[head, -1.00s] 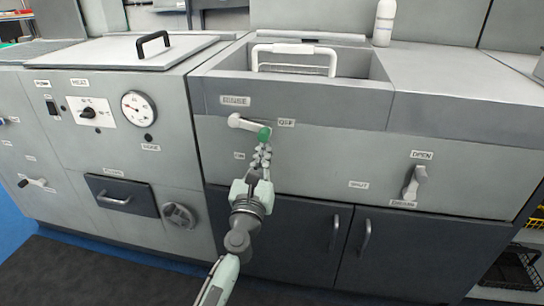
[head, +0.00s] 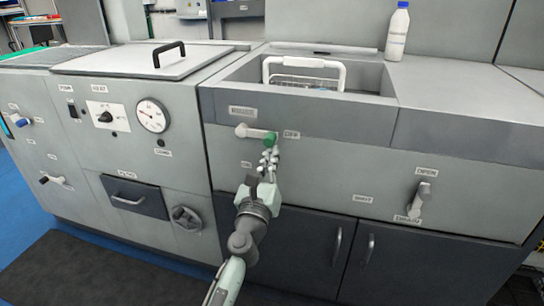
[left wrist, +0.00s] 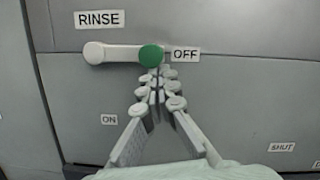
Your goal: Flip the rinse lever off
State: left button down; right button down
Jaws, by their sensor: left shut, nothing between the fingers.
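The rinse lever (head: 256,133) is on the front panel of the sink unit, a white handle with a green knob (head: 270,139) at its right end. In the left wrist view the lever (left wrist: 110,53) lies about horizontal, its green knob (left wrist: 151,55) beside the OFF label (left wrist: 185,55). The ON label (left wrist: 109,119) is lower left. My left gripper (head: 269,153) is shut and empty, its fingertips (left wrist: 157,72) right below the knob; whether they touch it I cannot tell. My right gripper is not in view.
A drain lever (head: 419,200) with OPEN and SHUT labels is on the right of the panel. A sink with a white-handled basket (head: 303,62) is above. A white bottle (head: 398,32) stands behind. Dark cupboard doors (head: 310,250) are below.

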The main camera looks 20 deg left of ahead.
pick_arm(q)
jog(key=v, duration=1.2)
